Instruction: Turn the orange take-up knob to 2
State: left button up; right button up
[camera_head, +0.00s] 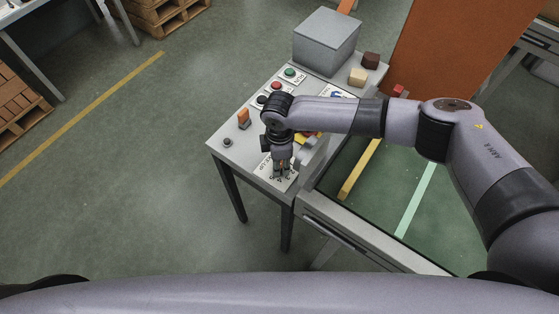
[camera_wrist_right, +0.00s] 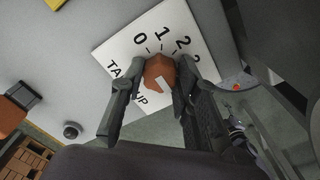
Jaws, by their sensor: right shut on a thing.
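The orange take-up knob (camera_wrist_right: 158,72) sits on a white plate (camera_wrist_right: 122,52) marked TAKE-UP, with 0, 1, 2 and a partly hidden 3 around it. A pale mark shows on the knob's face; I cannot tell which number the knob points to. My right gripper (camera_wrist_right: 160,78) is shut on the knob, a finger on each side. In the head view my right gripper (camera_head: 282,165) reaches down to the plate at the near corner of the grey panel table (camera_head: 228,158). My left gripper is not in view.
The panel also carries an orange switch (camera_head: 243,117), a small dark knob (camera_head: 227,142), red and green buttons, and a grey box (camera_head: 326,42). Two small blocks lie beside the box. A green-surfaced conveyor (camera_head: 375,205) adjoins the table on the right. Open floor lies left.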

jog(key=shift+c, duration=0.5)
jog(key=shift+n, duration=0.3)
jog(key=n, duration=0.4)
jog(key=shift+n+b, duration=0.3)
jog(key=n, duration=0.5)
jog(key=shift+n+b, duration=0.3)
jog(key=shift+b, duration=0.05)
jog(key=n+b, duration=0.1)
jog(key=n, duration=0.4)
jog(key=n+b, duration=0.1)
jog(key=n, duration=0.4)
jog(key=shift+n, duration=0.3)
jog(key=o, duration=1.2)
jog(key=shift+c, duration=0.2)
